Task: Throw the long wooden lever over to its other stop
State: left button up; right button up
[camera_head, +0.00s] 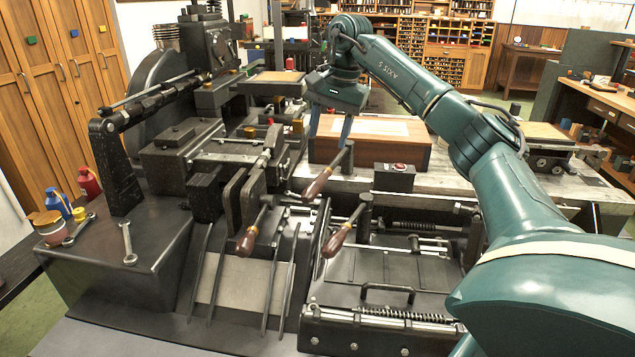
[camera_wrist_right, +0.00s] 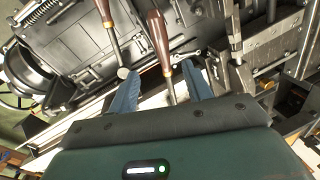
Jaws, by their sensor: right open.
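Three levers with brown wooden handles stand out from the dark machine in the head view. One handle (camera_head: 318,184) lies just below my right gripper, its metal rod rising right. A second handle (camera_head: 247,241) is lower left, and a third handle (camera_head: 338,241) is lower right. I cannot tell for sure which is the long one. My right gripper (camera_head: 328,140) is open, its blue fingers pointing down. In the right wrist view, one wooden handle (camera_wrist_right: 158,38) and its rod line up between the open fingers (camera_wrist_right: 160,68), with no clear contact. Another handle (camera_wrist_right: 103,12) lies left of them. My left gripper is not in view.
A wooden box (camera_head: 375,137) and a small dark box with a red button (camera_head: 394,177) stand behind the levers. A toolbox-like cover with a handle (camera_head: 388,290) is in front.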

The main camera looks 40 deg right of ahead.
aim_at(317, 181)
jog(key=f, duration=0.4)
jog(key=w+f, duration=0.1)
jog(key=f, duration=0.3)
jog(key=w+a+f, duration=0.1)
jog(key=f, duration=0.3)
jog(key=shift+w+f, duration=0.2)
jog(key=shift+f, duration=0.1)
jog(key=shift+c, duration=0.5)
grip_shut()
